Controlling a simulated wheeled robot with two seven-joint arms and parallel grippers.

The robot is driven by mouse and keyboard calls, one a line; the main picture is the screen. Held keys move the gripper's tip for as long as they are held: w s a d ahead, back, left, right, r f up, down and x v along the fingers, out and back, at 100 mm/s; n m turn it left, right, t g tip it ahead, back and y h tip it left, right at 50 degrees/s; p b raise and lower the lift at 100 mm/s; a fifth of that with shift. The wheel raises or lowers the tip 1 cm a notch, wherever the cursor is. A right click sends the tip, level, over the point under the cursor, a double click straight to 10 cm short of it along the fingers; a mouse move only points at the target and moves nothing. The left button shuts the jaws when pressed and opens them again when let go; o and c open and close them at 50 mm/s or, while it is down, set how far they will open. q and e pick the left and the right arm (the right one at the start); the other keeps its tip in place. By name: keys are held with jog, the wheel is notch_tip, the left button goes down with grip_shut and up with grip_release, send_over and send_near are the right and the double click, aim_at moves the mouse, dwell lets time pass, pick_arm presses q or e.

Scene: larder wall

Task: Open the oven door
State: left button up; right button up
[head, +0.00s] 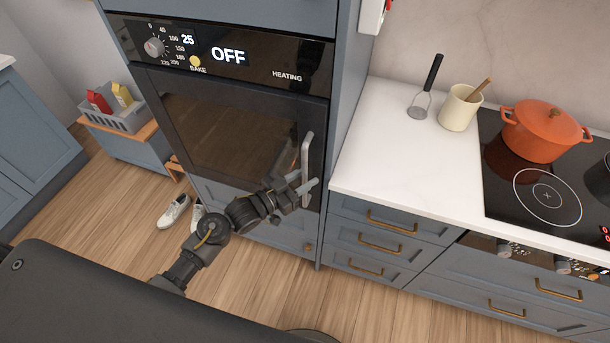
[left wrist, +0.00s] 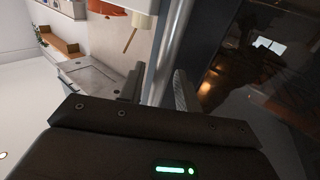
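The oven (head: 235,110) is built into a blue cabinet and its dark glass door (head: 225,125) is closed. Its silver upright handle (head: 307,155) is on the door's right side. My left gripper (head: 309,186) is at the lower part of the handle. In the left wrist view the handle bar (left wrist: 167,45) runs between the two fingers of my left gripper (left wrist: 156,88), which stand apart. A gap shows on the left finger's side, and the right finger is very close to the bar; I cannot tell whether it touches. My right gripper is out of view.
A white counter (head: 390,150) with drawers stands right of the oven, with a utensil pot (head: 458,112) and an orange pot (head: 540,135) on a black hob. White shoes (head: 174,212) lie on the wooden floor left of my arm. A grey crate (head: 122,118) stands further left.

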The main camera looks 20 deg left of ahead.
pick_arm(q)
jog(key=shift+w+d, duration=0.1)
jog(key=shift+w, duration=0.05)
jog(key=shift+c, duration=0.2)
grip_shut()
